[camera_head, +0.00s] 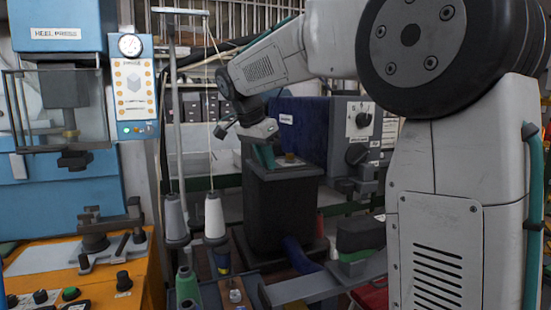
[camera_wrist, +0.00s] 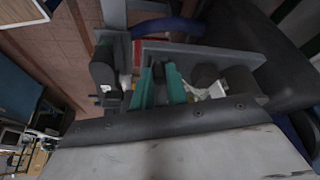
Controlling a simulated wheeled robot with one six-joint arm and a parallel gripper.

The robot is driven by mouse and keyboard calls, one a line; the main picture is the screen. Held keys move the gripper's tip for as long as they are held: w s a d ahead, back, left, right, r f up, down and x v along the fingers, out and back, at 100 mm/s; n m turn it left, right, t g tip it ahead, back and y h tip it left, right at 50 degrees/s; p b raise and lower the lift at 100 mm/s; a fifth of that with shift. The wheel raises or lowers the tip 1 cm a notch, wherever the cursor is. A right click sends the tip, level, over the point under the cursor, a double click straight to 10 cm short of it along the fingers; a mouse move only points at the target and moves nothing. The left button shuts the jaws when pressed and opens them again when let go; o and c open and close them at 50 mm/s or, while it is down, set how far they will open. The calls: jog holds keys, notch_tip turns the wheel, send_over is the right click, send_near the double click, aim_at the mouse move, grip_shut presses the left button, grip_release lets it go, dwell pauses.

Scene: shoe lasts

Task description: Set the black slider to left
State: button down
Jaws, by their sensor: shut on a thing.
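My gripper (camera_head: 264,155) reaches down to the top of a dark, box-shaped machine in the head view. Its green fingers also show in the wrist view (camera_wrist: 162,87). They are close together around a small dark piece, the black slider (camera_wrist: 158,70), on a grey plate (camera_wrist: 215,56). Most of the slider is hidden between the fingers, and I cannot make out its end position. In the head view the slider is hidden by the fingers and the wrist.
The dark machine (camera_head: 283,212) stands in mid-view, with a blue cabinet (camera_head: 300,128) and dial behind it. The blue heel press (camera_head: 62,165) is further left. In the wrist view, dark cylinders (camera_wrist: 240,82) sit close beside the fingers.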

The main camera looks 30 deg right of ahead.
jog(key=shift+a, duration=0.15)
jog(key=c, duration=1.6)
grip_release()
jog(key=shift+w+a, duration=0.1)
jog(key=shift+a, duration=0.1)
jog(key=shift+c, duration=0.2)
jog(key=shift+d, duration=0.15)
jog(key=shift+r, duration=0.1)
jog(key=shift+r, duration=0.3)
jog(key=v, duration=0.7)
